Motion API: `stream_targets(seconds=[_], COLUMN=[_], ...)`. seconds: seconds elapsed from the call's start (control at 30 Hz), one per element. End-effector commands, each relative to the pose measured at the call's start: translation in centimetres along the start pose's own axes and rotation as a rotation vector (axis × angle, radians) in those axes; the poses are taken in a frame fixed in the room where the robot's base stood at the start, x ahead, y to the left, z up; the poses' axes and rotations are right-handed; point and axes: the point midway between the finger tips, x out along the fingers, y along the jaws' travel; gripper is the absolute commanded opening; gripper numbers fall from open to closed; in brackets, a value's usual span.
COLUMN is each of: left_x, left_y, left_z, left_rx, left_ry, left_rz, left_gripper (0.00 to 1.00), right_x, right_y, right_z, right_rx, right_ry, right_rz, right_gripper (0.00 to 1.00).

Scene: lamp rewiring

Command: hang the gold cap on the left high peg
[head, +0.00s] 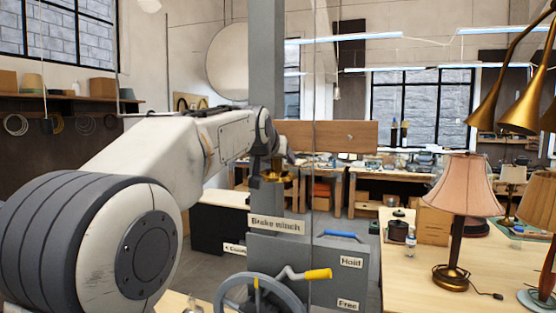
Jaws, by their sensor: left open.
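My left arm reaches in from the left, and its open gripper (268,168) is in front of the grey upright post. A small gold piece, which looks like the gold cap (280,178), shows right at the gripper's fingers. I cannot tell whether the cap touches the fingers or what supports it. The left high peg cannot be made out; the gripper and arm cover part of that area. My right gripper is out of view.
The grey post (266,70) stands behind a winch box labelled "Brake winch" (276,224), with a handwheel (257,292) and a yellow-handled crank (305,274). Brass lamp shades (527,88) hang at upper right.

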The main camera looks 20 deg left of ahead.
Motion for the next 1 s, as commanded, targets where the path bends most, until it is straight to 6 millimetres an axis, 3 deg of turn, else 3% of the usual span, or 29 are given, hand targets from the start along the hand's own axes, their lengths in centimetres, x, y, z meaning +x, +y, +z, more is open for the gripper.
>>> stream_targets(seconds=[0.17,0.6,1.0], left_x=[-1.5,-9.3,-10.5], left_y=[0.0,0.0,0.0], left_z=[0.2,0.1,0.0], left_rx=[0.0,0.0,0.0], left_ry=[0.005,0.005,0.001], left_rz=[0.0,0.0,0.0], left_gripper=[0.67,0.67,0.67], right_x=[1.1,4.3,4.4], right_y=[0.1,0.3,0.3], right_z=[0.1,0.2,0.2], right_rx=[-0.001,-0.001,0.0], right_ry=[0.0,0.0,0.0], right_rz=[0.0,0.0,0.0], right_gripper=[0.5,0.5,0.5])
